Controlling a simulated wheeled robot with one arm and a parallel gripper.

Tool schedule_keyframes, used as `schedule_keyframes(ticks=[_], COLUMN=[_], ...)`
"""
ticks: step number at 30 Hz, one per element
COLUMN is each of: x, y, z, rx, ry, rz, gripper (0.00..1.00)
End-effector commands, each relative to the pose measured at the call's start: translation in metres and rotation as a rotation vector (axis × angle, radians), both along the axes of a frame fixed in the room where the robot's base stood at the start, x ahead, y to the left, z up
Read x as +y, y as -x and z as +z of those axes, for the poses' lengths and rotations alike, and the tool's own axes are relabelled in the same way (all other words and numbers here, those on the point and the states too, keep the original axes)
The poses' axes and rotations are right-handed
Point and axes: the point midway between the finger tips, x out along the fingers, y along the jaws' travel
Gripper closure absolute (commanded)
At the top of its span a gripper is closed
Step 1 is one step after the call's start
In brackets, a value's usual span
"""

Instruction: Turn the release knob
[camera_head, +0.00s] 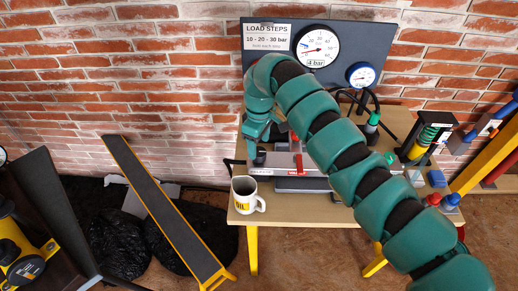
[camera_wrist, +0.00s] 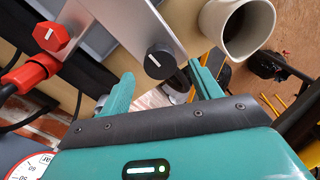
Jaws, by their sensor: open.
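A round black knob (camera_wrist: 160,61) with a white line sits on the end of a silver plate (camera_wrist: 128,22) in the wrist view. I take it for the release knob. My gripper (camera_wrist: 161,73) is open. Its two teal fingers point at the knob, one on either side of its near edge; I cannot tell whether they touch it. In the head view, the black knob (camera_head: 260,158) shows at the left end of the pump unit, just below my gripper (camera_head: 259,143). My arm hides part of the unit.
A white mug (camera_wrist: 237,27) of dark liquid stands close right of the knob. A red hexagonal knob (camera_wrist: 51,37) and red hose fitting (camera_wrist: 30,75) are left. Behind, a panel holds a large gauge (camera_head: 317,47) labelled 4 bar. A yellow-edged ramp (camera_head: 163,205) leans left of the table (camera_head: 310,217).

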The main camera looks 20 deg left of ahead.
Motion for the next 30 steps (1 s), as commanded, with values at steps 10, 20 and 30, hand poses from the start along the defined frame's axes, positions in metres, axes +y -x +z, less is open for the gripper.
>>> schedule_keyframes(ticks=[10, 20, 30], x=[0.0, 0.0, 0.0], y=[-0.002, -0.002, -0.003], z=[0.07, 0.111, 0.141], rx=[-0.004, -0.004, -0.002], ry=[0.002, 0.0, -0.003], rz=[0.0, 0.0, -0.001], gripper=[0.37, 0.37, 0.37])
